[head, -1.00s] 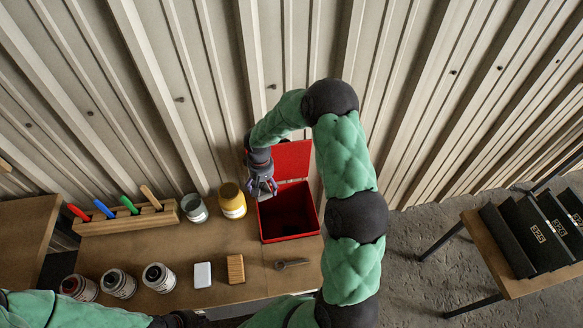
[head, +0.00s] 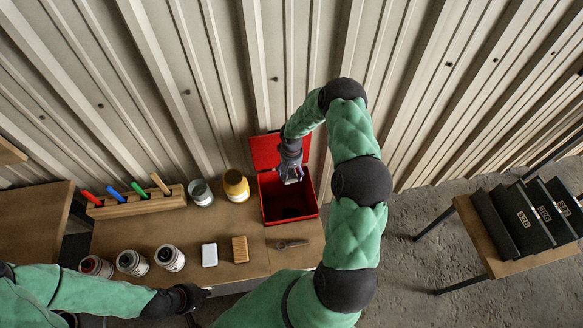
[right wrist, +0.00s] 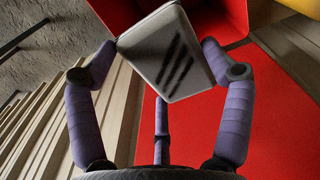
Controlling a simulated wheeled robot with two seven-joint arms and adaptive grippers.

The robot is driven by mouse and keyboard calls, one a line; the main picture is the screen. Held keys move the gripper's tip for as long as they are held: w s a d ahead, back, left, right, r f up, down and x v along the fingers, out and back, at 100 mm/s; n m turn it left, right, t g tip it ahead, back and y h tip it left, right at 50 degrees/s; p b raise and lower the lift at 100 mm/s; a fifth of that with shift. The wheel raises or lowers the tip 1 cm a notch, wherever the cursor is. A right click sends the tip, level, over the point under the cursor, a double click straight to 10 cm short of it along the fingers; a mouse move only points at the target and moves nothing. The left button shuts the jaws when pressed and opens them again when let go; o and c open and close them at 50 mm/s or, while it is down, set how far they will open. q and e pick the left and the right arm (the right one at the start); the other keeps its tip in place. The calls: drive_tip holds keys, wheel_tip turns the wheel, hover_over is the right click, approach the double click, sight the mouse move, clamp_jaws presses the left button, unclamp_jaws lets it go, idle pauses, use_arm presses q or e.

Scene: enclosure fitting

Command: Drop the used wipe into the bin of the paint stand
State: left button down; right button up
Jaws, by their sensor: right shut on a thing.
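The used wipe (right wrist: 172,52) is a grey-white pad with dark smears. It sits between the fingers of my right gripper (right wrist: 162,62), which is shut on it. In the head view my right gripper (head: 291,178) hangs over the back part of the open red bin (head: 291,219), and the wipe is hard to make out there. The bin's red lid (head: 265,152) stands open behind it; its red also fills much of the right wrist view (right wrist: 262,95). My left gripper (head: 204,294) is low, by the bench's front edge, and its fingers are not clear.
A side table (head: 478,237) with dark panels stands right.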

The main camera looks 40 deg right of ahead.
sight(292, 171)
drive_tip(key=shift+f+b, duration=0.55)
drive_tip(key=shift+f, duration=1.2)
drive_tip(key=o, duration=0.8)
drive_tip(key=shift+o, duration=0.2)
drive_tip(key=shift+r, duration=0.1)
wheel_tip(292, 171, up, 12)
drive_tip(key=shift+f, duration=0.1)
